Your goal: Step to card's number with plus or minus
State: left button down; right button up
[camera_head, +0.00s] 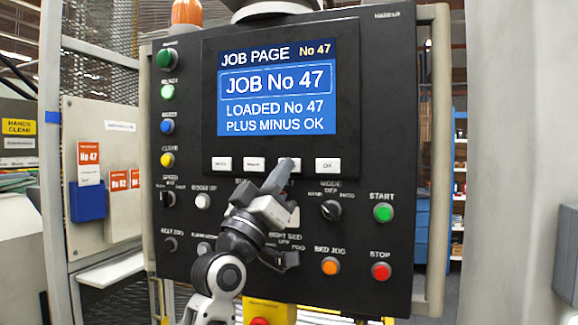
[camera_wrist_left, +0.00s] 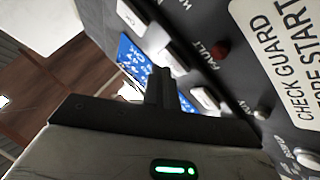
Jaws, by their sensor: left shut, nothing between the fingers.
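The job screen (camera_head: 276,88) reads "JOB PAGE No 47", "JOB No 47", "LOADED No 47" and "PLUS MINUS OK". An orange-and-white card marked No 47 (camera_head: 89,163) stands in a blue holder (camera_head: 88,202) left of the panel. A row of white keys sits under the screen, with the OK key (camera_head: 328,165) at its right end. My left gripper (camera_head: 287,164) is shut and empty. Its fingertips overlap the third key, left of OK; I cannot tell whether they touch it. In the left wrist view the closed fingers (camera_wrist_left: 160,85) point at the keys. My right gripper is not in view.
The black panel (camera_head: 350,260) carries a green START button (camera_head: 383,212), a red STOP button (camera_head: 381,271), an orange BED JOG button (camera_head: 330,266) and several knobs below the keys. More orange-and-white cards (camera_head: 118,180) hang beside the No 47 card.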

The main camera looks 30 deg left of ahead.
pick_arm(q)
jog(key=shift+w+a, duration=0.1)
jog(key=shift+w, duration=0.25)
dwell(0.4)
jog(key=shift+s, duration=0.1)
jog(key=shift+s+d, duration=0.2)
jog(key=shift+s, duration=0.45)
jog(key=shift+y, duration=0.3)
jog(key=s+p, duration=0.1)
jog(key=s, duration=0.1)
jog(key=s+d+p, duration=0.1)
jog(key=s, duration=0.2)
jog(key=shift+d, duration=0.1)
jog(key=shift+w, duration=0.1)
dwell(3.3)
